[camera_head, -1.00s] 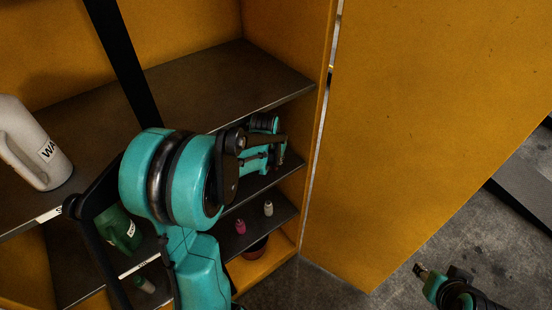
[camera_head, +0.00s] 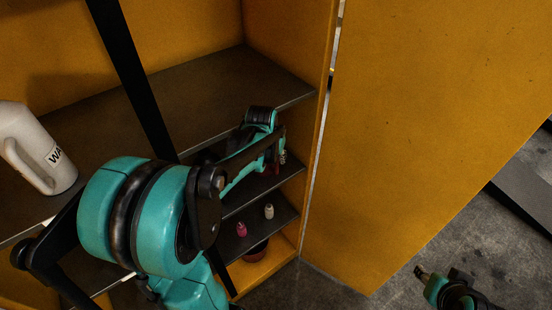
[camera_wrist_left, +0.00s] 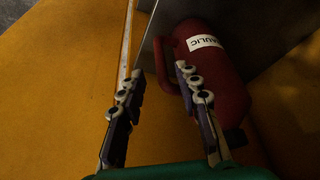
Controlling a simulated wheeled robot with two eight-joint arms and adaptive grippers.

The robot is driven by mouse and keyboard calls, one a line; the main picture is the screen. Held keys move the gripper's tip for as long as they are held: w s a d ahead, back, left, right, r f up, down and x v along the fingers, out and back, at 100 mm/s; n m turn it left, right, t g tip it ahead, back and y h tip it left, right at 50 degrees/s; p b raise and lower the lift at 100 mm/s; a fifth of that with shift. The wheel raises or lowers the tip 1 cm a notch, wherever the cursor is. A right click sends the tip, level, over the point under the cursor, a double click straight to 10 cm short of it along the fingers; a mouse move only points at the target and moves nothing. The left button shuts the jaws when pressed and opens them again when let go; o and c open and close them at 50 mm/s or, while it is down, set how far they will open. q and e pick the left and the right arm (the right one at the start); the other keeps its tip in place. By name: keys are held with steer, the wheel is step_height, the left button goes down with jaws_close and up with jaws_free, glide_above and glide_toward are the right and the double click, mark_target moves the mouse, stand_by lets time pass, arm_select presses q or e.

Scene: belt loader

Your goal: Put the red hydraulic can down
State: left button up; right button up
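The red hydraulic can (camera_wrist_left: 215,70), with a white label partly reading "AULIC", appears tilted in the left wrist view, against a grey shelf surface. My left gripper (camera_wrist_left: 160,70) is open, its two fingers apart. The right-hand finger overlaps the can's handle side, and part of the red handle shows between the fingers. I cannot tell if they touch. In the head view my left gripper (camera_head: 280,150) is inside the yellow cabinet by a middle shelf, with a little red (camera_head: 275,170) below it. My right gripper (camera_head: 420,272) is at the lower right, away from the cabinet; its opening is unclear.
A white jug (camera_head: 38,150) stands on the upper shelf (camera_head: 245,80) at left. A pink bottle (camera_head: 241,230) and a white bottle (camera_head: 269,211) stand on a lower shelf. The yellow cabinet side panel (camera_head: 420,110) borders the shelves at right. Much of the upper shelf is bare.

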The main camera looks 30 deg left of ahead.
arm_select(q)
steer(key=s+d+r+m+t, duration=0.1)
steer(key=s+d+r, duration=0.1)
steer(key=s+d, duration=0.5)
steer(key=s+d+r+m+t+h, duration=0.1)
steer(key=s+d+r, duration=0.1)
steer(key=s+d, duration=0.6)
steer(key=shift+s+r+t, duration=0.35)
steer(key=shift+s+t, duration=0.05)
steer(key=shift+s, duration=0.45)
steer(key=shift+f, duration=0.1)
step_height(320, 180, down, 12)
steer(key=b, duration=1.1)
steer(key=shift+r+b, duration=0.25)
steer(key=shift+b, duration=0.05)
